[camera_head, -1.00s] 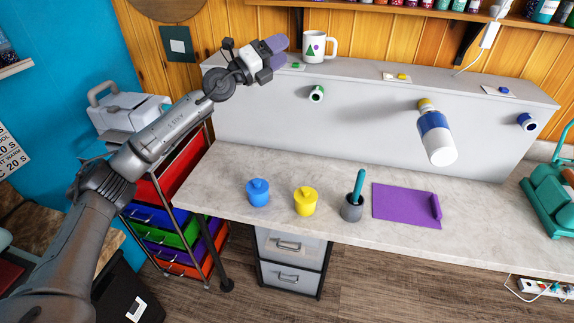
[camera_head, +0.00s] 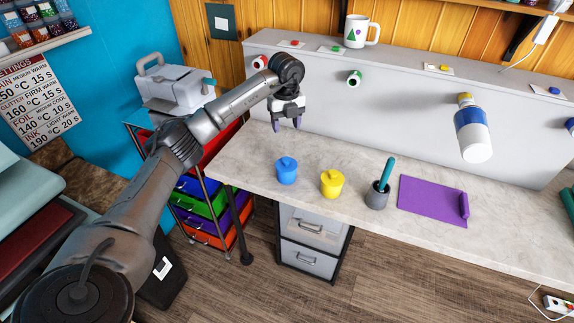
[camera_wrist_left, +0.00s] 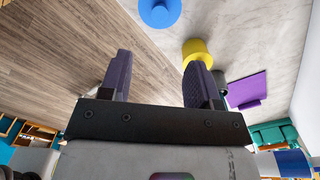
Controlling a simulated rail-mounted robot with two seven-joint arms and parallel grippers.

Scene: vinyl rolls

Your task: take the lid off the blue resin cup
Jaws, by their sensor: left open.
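The blue resin cup (camera_head: 287,175) stands upright on the light worktop, with its knobbed blue lid (camera_head: 287,162) on top. It also shows at the top of the left wrist view (camera_wrist_left: 160,10). My left gripper (camera_head: 288,124) hangs above the worktop, pointing down, behind and above the blue cup and apart from it. In the left wrist view its purple fingers (camera_wrist_left: 158,78) are spread, with nothing between them. My right gripper is in neither view.
A yellow lidded cup (camera_head: 332,184) stands right of the blue one. Further right are a grey pot (camera_head: 377,198) with a teal tool and a purple mat (camera_head: 428,200). A raised grey ledge (camera_head: 420,110) with vinyl rolls runs behind. The worktop left of the blue cup is clear.

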